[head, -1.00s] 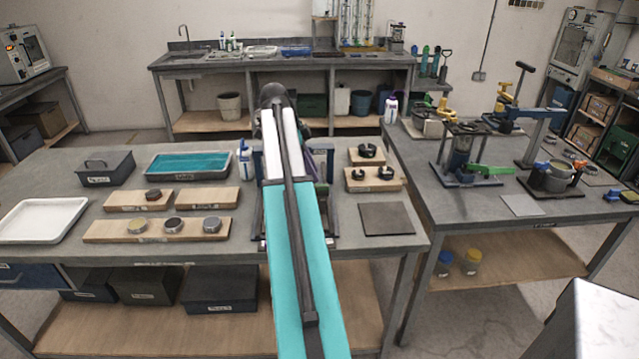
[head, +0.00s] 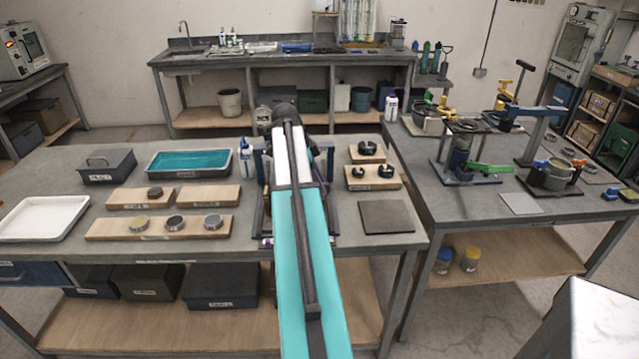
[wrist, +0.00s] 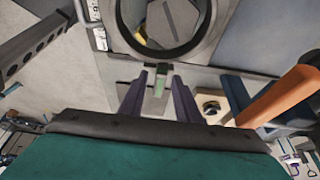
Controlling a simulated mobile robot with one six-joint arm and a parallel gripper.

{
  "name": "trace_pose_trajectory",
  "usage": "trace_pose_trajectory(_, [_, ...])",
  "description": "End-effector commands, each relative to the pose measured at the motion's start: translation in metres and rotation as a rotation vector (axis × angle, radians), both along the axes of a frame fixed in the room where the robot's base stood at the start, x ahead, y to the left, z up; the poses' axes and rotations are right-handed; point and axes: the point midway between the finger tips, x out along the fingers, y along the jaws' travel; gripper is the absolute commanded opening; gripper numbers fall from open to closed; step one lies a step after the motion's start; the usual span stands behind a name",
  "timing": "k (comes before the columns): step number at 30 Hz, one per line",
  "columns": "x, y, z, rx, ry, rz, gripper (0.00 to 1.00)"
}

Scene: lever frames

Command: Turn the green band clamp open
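My gripper (wrist: 158,92) shows in the wrist view as two purple fingers, spread apart. A small green piece (wrist: 160,82) is in line with the gap between the fingertips, with space visible on both sides. It lies below a large dark ring (wrist: 206,38) and looks like the tab of the green band clamp; I cannot tell how it is fixed. In the head view my own arm hides the gripper and most of the fixture (head: 333,205) on the middle table. A separate green lever (head: 490,168) shows on the right table.
An orange bar (wrist: 290,95) and a wooden block (wrist: 212,108) with a dark round part are right of the fingers in the wrist view. The middle table also bears wooden boards (head: 208,196), a teal-filled tray (head: 150,172), a white bottle (head: 246,160) and a dark plate (head: 386,216).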

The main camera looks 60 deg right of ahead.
Motion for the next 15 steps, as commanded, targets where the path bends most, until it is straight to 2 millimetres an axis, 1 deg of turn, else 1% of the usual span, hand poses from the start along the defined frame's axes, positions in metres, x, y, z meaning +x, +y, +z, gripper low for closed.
trace_pose_trajectory(1, [0.0,0.0,0.0001,0.0,0.0,0.0,0.21])
trace_pose_trajectory(3, [-0.0001,-0.0001,0.0002,0.0,0.0,0.0,0.09])
trace_pose_trajectory(5, [-0.0001,-0.0001,0.0002,0.0,0.0,0.0,0.0])
trace_pose_trajectory(15, [-0.0004,0.0003,0.0001,-0.001,-0.001,0.018,0.0])
